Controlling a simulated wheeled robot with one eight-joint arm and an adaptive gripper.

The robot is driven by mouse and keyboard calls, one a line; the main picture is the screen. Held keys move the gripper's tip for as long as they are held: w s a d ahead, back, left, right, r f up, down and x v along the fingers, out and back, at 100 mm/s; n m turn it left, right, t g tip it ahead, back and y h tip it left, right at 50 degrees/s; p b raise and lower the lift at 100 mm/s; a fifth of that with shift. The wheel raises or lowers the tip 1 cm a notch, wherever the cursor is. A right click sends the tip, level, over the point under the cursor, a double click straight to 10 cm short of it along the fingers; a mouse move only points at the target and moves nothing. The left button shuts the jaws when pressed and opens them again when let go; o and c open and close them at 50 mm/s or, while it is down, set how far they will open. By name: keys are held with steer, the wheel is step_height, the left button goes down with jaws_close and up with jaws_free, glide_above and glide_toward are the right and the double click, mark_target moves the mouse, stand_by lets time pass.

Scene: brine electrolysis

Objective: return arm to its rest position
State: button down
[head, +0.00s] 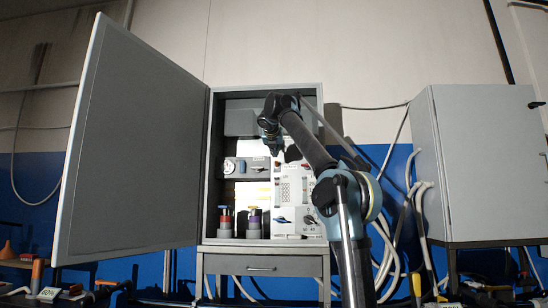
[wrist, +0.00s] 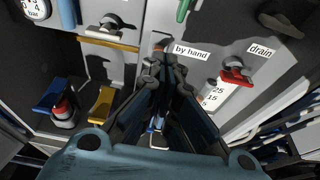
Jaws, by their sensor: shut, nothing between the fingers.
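My arm reaches up from the bottom right of the head view and bends over at the top of the open cabinet. My gripper (head: 270,145) hangs in front of the cabinet's inside, fingers pointing down and inward. In the wrist view my gripper (wrist: 165,72) shows its dark fingers closed together, with nothing held. Its tips overlap a grey panel (wrist: 225,55) close to a "by hand" label (wrist: 191,52). Whether the fingertips touch the panel cannot be told.
The cabinet door (head: 130,140) stands wide open at left. A drawer (head: 262,267) is below the cabinet. A closed grey cabinet (head: 490,160) and hoses are at right.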

stand_by(0.3)
steer(key=s+d+f+m+g+h, duration=0.15)
steer(key=s+d+f+m, duration=0.4)
steer(key=f, duration=0.55)
steer(key=s+d+f+m+g, duration=0.3)
steer(key=s+d+f+m, duration=0.3)
steer(key=f, duration=0.5)
steer(key=s+d+f+m+g, duration=0.2)
steer(key=s+d+f+m, duration=0.35)
steer(key=f, duration=0.55)
steer(key=s+f+m+g+y, duration=0.1)
steer(key=s+f+m+g, duration=0.1)
steer(key=s+f+m, duration=0.4)
steer(key=s+f+m+g+y, duration=0.1)
steer(key=s+f+m, duration=0.4)
steer(key=s+f, duration=1)
steer(key=s+a+f+m+g+y, duration=0.1)
steer(key=s+f+m, duration=0.5)
steer(key=f, duration=1.9)
steer(key=s+g, duration=0.1)
steer(key=s, duration=0.4)
steer(key=shift+f+m+g, duration=0.15)
steer(key=shift+m+g, duration=0.15)
steer(key=shift+g, duration=0.05)
steer(key=shift+w, duration=0.1)
steer(key=shift+w+f, duration=0.2)
steer(key=shift+w, duration=0.25)
